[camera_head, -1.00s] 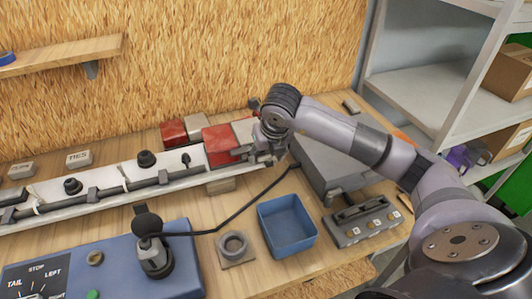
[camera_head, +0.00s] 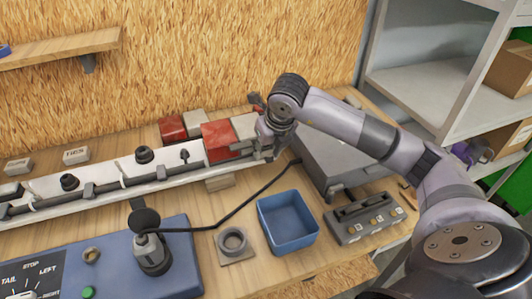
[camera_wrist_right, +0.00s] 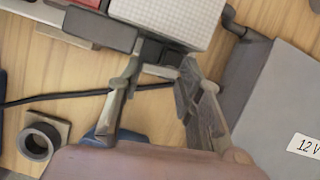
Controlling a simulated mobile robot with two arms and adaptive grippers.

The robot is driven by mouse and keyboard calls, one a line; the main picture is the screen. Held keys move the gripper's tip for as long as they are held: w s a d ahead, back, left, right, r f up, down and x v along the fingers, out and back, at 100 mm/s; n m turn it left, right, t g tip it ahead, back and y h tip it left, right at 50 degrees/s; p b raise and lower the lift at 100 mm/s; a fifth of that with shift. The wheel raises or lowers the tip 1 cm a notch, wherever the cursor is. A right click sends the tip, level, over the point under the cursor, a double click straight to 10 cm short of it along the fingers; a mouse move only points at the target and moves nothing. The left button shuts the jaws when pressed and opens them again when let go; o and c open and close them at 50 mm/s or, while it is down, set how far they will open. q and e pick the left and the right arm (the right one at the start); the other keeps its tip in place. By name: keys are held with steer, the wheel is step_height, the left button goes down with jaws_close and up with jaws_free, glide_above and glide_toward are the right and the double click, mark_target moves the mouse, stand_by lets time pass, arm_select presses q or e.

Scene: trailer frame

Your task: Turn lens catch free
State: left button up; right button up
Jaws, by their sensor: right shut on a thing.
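The lamp at the right end of the white trailer frame bar (camera_head: 105,180) has a red lens part (camera_head: 218,141) and a pale part (camera_head: 245,127). In the right wrist view the pale textured lens (camera_wrist_right: 175,15) is at the top. A small dark catch (camera_wrist_right: 160,50) sits at its lower edge. My right gripper (camera_head: 265,148) is at this lamp end; in its wrist view the fingertips (camera_wrist_right: 162,68) stand on either side of the dark catch and are shut on it. The catch's exact turn is hard to tell. My left gripper is not in view.
A blue bin (camera_head: 290,244) and a grey ring on a block (camera_head: 233,242) stand in front. A grey box (camera_head: 345,160) and a tray with switches (camera_head: 368,218) are at right. A black cable (camera_head: 240,210) runs across the bench. A blue control panel (camera_head: 185,262) is at front left.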

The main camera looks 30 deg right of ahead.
steer(key=shift+s+n+y+b, duration=0.1)
steer(key=shift+n+y+b, duration=0.25)
steer(key=shift+n, duration=0.45)
steer(key=o, duration=1.2)
steer(key=shift+c, duration=0.2)
steer(key=v, duration=1.2)
steer(key=shift+a, duration=0.1)
